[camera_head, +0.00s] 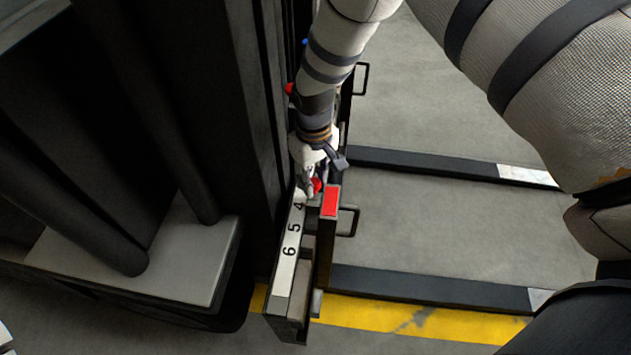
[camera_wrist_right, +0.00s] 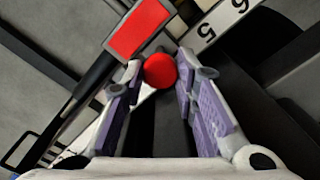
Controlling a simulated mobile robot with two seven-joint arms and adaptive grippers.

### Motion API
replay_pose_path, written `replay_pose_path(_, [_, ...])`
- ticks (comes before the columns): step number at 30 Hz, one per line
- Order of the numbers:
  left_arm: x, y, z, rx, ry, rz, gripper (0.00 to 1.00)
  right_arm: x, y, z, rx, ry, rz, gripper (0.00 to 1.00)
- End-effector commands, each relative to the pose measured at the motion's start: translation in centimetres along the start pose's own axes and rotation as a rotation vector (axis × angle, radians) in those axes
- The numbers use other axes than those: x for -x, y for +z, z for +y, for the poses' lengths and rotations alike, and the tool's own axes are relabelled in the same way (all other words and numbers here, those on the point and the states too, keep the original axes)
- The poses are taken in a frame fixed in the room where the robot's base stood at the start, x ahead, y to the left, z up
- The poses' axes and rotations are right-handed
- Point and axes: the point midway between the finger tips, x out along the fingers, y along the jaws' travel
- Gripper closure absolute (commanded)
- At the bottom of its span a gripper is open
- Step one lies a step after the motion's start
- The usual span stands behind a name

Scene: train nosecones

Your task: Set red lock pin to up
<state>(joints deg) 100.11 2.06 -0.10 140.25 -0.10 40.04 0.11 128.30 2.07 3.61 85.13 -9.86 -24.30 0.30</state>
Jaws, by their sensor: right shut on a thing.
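The red lock pin (camera_head: 317,186) has a round red head and sits beside the numbered white strip (camera_head: 285,266) near the 4. In the right wrist view its red head (camera_wrist_right: 160,70) lies between the fingertips. My right gripper (camera_head: 308,184) is shut on the pin, with a finger on each side of the head. The gripper also shows from the wrist (camera_wrist_right: 159,84), with its purple finger pads either side. The pin's shaft is hidden, so I cannot tell its exact height.
A flat red plate (camera_head: 330,201) tops a dark upright bar close to the pin; it also shows in the wrist view (camera_wrist_right: 139,28). Dark bars (camera_head: 430,289) lie across the grey floor at right. A tall dark structure (camera_head: 180,110) stands close at left.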

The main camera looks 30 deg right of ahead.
Motion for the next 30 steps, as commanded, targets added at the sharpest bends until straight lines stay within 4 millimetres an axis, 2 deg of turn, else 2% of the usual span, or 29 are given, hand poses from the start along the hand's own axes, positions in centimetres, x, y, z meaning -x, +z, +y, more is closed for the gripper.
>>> replay_pose_path(1, [0.2, -0.1, 0.0, 0.0, 0.0, 0.006, 0.6, 0.7, -0.2, 0.0, 0.0, 0.001, 0.003, 1.0])
replay_pose_path(7, [0.1, 0.0, 0.0, 0.0, 0.0, 0.002, 0.6, 0.5, -0.2, 0.1, 0.0, 0.001, 0.002, 1.0])
replay_pose_path(8, [0.1, 0.0, 0.0, 0.0, 0.0, 0.002, 0.6, 0.6, -0.2, 0.1, 0.0, 0.002, 0.003, 0.67])
replay_pose_path(9, [0.1, 0.0, 0.0, 0.0, 0.0, 0.002, 0.6, 0.6, -0.2, 0.1, 0.0, 0.002, 0.003, 0.57])
replay_pose_path(10, [0.1, 0.0, 0.0, 0.0, 0.0, 0.002, 0.6, 0.5, -0.2, 0.1, 0.0, 0.001, 0.003, 0.52])
replay_pose_path(20, [0.0, 0.0, 0.0, 0.0, 0.0, 0.001, 0.6, 0.8, -0.1, 0.0, 0.001, 0.001, 0.001, 0.52])
replay_pose_path(23, [0.0, 0.0, 0.0, 0.0, 0.0, 0.001, 0.6, 2.7, -0.2, 0.1, 0.001, 0.001, 0.004, 0.52])
replay_pose_path(30, [0.0, 0.0, 0.0, 0.0, 0.0, 0.001, 0.6, 9.2, -0.2, 0.1, 0.001, 0.002, 0.005, 0.52])
